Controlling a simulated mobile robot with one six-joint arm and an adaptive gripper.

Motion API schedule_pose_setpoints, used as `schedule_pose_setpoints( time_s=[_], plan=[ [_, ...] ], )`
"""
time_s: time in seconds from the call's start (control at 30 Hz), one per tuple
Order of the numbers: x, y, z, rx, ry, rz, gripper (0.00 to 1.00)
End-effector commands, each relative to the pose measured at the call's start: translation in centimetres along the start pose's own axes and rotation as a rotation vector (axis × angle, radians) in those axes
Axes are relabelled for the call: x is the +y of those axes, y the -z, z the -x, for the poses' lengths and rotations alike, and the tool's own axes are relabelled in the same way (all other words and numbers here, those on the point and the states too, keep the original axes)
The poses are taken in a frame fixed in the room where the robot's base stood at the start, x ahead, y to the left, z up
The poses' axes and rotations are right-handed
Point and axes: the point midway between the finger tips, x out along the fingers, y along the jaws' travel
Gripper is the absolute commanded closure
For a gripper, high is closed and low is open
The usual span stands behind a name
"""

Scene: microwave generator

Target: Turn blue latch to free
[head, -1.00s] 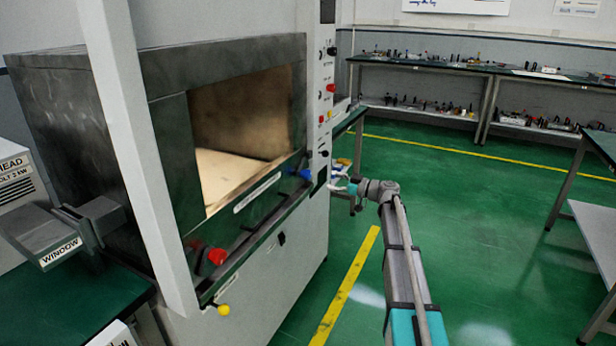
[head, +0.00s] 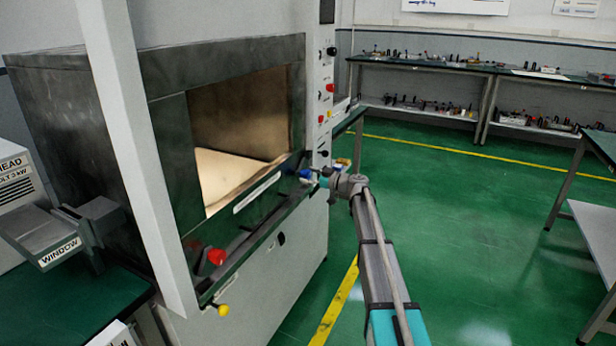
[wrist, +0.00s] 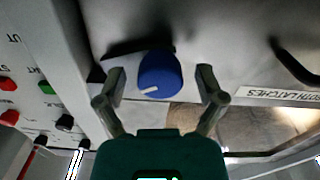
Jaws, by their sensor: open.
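The blue latch (wrist: 160,74) is a round blue knob with a white mark, on the machine's grey front. In the head view the blue latch (head: 307,175) sits at the right end of the ledge below the chamber opening. My gripper (wrist: 161,82) is open, with one finger on each side of the knob. A gap shows between the knob and each finger. In the head view my gripper (head: 318,180) is right at the blue latch and is small and partly hidden.
A red knob (head: 217,257) and a yellow knob (head: 223,310) are at the left end of the ledge. The control panel (head: 324,100) with buttons rises close to the blue latch. A dark handle (wrist: 293,62) is at the right in the wrist view.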

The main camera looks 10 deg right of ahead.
Motion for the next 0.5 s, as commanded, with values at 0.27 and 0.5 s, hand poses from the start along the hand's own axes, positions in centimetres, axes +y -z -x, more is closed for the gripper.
schedule_pose_setpoints(
  time_s=[0.27, 0.5],
  plan=[
    [-0.02, 0.00, 0.00, 0.000, 0.000, 0.000, 0.34],
    [-0.03, 0.01, -0.01, 0.000, 0.001, 0.000, 0.79]
  ],
)
